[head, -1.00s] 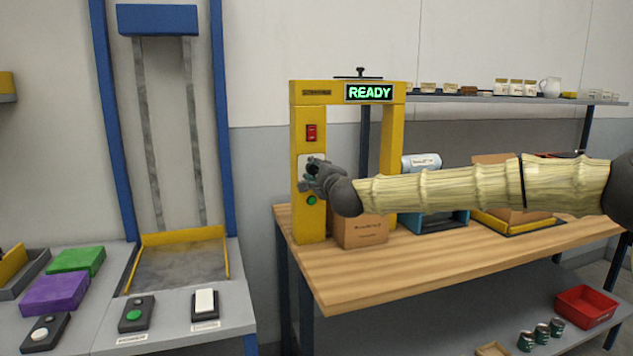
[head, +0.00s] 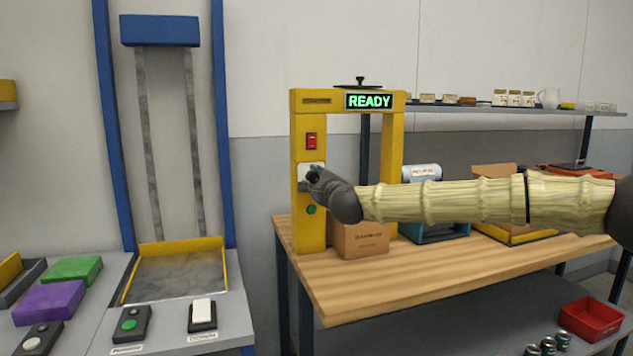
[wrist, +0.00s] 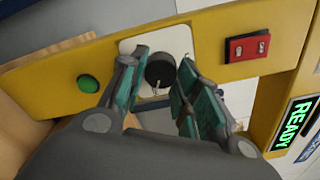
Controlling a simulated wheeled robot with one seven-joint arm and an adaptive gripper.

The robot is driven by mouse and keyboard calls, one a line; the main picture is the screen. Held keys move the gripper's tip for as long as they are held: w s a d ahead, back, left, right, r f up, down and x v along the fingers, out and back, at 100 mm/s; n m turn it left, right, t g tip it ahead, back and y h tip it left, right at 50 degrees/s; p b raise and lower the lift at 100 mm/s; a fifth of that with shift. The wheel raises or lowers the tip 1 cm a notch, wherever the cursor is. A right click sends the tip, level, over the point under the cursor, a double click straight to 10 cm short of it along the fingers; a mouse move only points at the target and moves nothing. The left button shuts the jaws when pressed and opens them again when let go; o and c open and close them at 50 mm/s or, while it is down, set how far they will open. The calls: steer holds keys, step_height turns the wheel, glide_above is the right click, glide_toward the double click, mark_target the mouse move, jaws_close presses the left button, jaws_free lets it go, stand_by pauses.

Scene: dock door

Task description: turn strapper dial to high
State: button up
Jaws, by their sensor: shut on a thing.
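The yellow strapper frame (head: 308,232) stands on the wooden bench, and its display (head: 369,101) reads READY in green. The black round dial (wrist: 161,71) sits on a white plate (wrist: 178,41) on the strapper's post. A small pale mark shows at the dial's lower edge in the wrist view. My gripper (wrist: 162,62) is at the dial, with one teal-padded finger on each side, shut on it. In the head view my gripper (head: 313,175) covers the dial. Any setting labels are hidden or too small to read.
A red switch (head: 311,141) is above the dial and a green button (head: 311,210) below it, both close to my gripper. A cardboard box (head: 362,239) stands in the strapper's opening. The bench front (head: 340,297) is clear.

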steer(key=o, duration=1)
steer(key=shift+w+d, duration=0.1)
steer(key=shift+d, duration=0.1)
steer(key=shift+a, duration=0.1)
steer(key=v, duration=1.2)
